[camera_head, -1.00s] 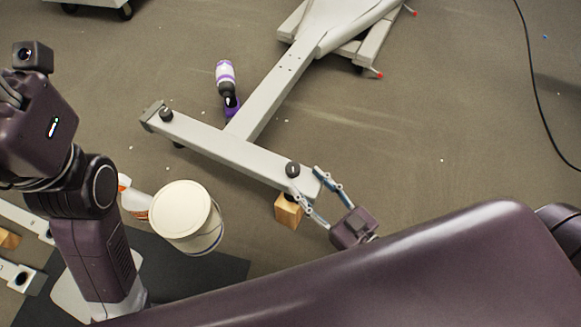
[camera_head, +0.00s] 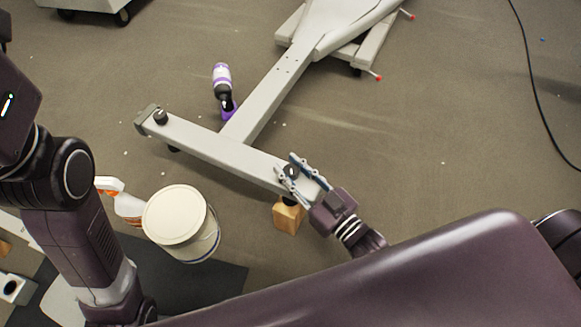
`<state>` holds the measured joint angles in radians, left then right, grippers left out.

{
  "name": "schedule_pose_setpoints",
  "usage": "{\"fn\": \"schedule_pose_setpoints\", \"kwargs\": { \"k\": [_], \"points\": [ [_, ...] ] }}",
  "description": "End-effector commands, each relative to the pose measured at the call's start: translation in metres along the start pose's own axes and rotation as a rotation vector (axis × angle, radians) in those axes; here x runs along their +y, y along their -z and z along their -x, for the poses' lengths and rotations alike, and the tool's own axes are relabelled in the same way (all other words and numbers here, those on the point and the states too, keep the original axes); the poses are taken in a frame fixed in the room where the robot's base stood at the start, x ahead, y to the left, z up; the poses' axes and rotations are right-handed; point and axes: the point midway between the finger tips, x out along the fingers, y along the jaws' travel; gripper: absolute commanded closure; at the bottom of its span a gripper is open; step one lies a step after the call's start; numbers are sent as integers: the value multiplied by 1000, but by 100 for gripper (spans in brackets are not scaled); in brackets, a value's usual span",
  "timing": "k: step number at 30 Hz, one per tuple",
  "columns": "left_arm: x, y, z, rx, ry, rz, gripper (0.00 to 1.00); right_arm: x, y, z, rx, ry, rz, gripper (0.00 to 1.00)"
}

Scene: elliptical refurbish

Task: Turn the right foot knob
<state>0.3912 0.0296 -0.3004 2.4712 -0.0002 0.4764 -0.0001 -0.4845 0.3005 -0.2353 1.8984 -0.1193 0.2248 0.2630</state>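The grey foot bar (camera_head: 215,147) of the machine lies across the floor, with a dark round knob on top near each end. The right foot knob (camera_head: 291,171) is at the bar's near right end, partly hidden by my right gripper. My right gripper (camera_head: 286,164) has one finger on each side of this knob. I cannot tell whether the fingers press on it. The other knob (camera_head: 160,117) is free at the far left end. My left arm shows at the left edge, but its gripper is out of view.
A wooden block (camera_head: 288,215) stands under the bar's right end. A white bucket (camera_head: 176,215) and a spray bottle (camera_head: 125,204) stand to the left, by a dark mat (camera_head: 225,278).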

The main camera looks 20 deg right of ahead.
Motion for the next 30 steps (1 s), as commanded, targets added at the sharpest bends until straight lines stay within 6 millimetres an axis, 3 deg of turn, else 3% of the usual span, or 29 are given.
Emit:
{"fn": "schedule_pose_setpoints", "kwargs": {
  "k": [5, 17, 30],
  "points": [
    [0, 0, 0, 0, 0, 0, 60, 0, 0, 0, -1, -1, 0, 98],
    [-2, -1, -4, 0, 5, 2, 60, 1, 1, 0, -3, 80, 8, 98],
    [-5, -17, 16, -70, 24, 9, 60, 3, -1, -1, -4, 432, 13, 98]
  ]
}}
